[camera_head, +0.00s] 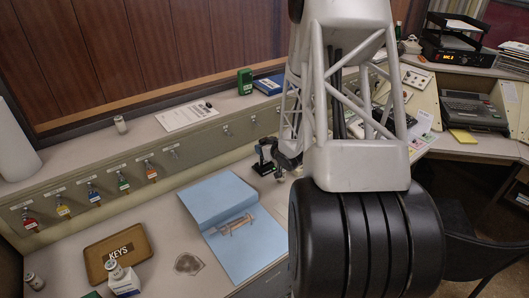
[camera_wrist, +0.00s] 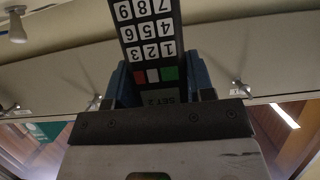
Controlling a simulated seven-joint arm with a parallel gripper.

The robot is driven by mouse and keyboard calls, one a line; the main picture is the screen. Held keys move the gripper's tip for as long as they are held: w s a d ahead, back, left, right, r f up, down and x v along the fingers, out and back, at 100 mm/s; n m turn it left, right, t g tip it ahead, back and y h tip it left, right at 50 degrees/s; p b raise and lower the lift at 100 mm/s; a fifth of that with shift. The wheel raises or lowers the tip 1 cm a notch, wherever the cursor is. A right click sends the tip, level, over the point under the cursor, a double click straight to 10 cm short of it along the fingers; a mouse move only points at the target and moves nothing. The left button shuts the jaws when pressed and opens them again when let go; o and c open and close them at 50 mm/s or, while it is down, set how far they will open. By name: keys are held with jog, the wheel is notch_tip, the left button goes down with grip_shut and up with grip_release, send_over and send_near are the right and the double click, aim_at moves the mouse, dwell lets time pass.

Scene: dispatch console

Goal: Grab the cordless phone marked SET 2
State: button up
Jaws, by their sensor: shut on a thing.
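In the wrist view a dark cordless phone (camera_wrist: 152,32) with white number keys and a red, a white and a green key stands between the jaws. Its lower end bears a faint, upside-down label that reads SET 2. My gripper (camera_wrist: 160,84) is shut on this phone, with a blue-grey finger on each side. In the head view my arm's large links hide much of the middle, and a small dark shape beside them, near the back ledge, is too unclear to name.
A blue binder (camera_head: 240,250) lies on the desk, left of my arm. A brown KEYS tray (camera_head: 91,264) and a small white box (camera_head: 124,283) stand at front left. Coloured key tags (camera_head: 94,196) hang along the ledge. A typewriter-like machine (camera_head: 474,112) sits at right.

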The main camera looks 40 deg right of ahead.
aim_at(264, 140)
jog(key=shift+r, duration=0.15)
jog(key=shift+r, duration=1.4)
jog(key=shift+s+a+r, duration=0.1)
jog(key=shift+s+r, duration=0.1)
jog(key=shift+r, duration=0.1)
jog(key=s+a+r, duration=0.1)
jog(key=s+a, duration=0.6)
jog(key=s, duration=0.6)
jog(key=shift+s+a+r, duration=0.15)
jog(key=shift+s, duration=0.25)
